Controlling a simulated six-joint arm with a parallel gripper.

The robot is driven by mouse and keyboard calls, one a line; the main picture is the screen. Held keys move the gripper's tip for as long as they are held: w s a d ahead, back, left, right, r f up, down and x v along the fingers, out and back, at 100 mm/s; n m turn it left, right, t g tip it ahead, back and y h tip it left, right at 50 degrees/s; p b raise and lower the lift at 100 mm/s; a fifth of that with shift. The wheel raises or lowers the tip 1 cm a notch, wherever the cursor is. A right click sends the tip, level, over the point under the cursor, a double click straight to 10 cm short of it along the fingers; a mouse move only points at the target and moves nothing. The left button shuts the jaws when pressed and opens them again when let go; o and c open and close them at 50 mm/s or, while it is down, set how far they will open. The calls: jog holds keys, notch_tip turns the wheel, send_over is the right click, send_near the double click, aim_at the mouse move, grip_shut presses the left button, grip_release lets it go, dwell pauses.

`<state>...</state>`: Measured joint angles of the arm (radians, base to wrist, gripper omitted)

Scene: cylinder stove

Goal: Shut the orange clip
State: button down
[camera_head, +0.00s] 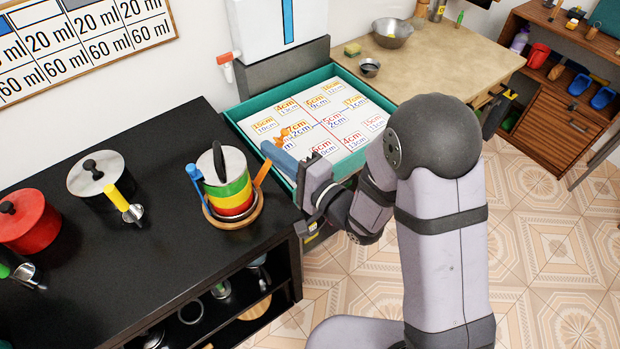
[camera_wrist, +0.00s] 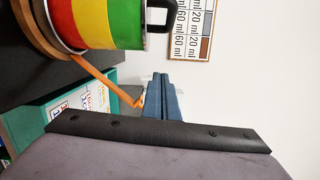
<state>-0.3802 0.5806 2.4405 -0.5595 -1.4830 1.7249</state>
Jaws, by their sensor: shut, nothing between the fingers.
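A cylinder with green, yellow and red bands (camera_head: 230,186) stands on a round wooden base (camera_head: 236,222) on the black counter. The orange clip (camera_head: 262,174) rises from the base's right side and leans outward, away from the cylinder. In the wrist view the orange clip (camera_wrist: 103,79) runs slantwise from the base to beside my finger tips. A blue clip (camera_head: 196,179) leans out on the base's left side. My gripper (camera_head: 272,152) is shut and empty, just right of the orange clip. In the wrist view its blue fingers (camera_wrist: 161,82) are together. I cannot tell whether they touch the clip.
A teal-edged tray with printed labels (camera_head: 243,111) lies behind and right of my gripper.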

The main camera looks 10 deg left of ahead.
jog(key=f+p+v, duration=0.1)
jog(key=p+v, duration=0.6)
jog(key=v, duration=0.4)
jog(key=shift+f, duration=0.35)
jog(key=shift+w+d, duration=0.1)
jog(key=shift+d, duration=0.05)
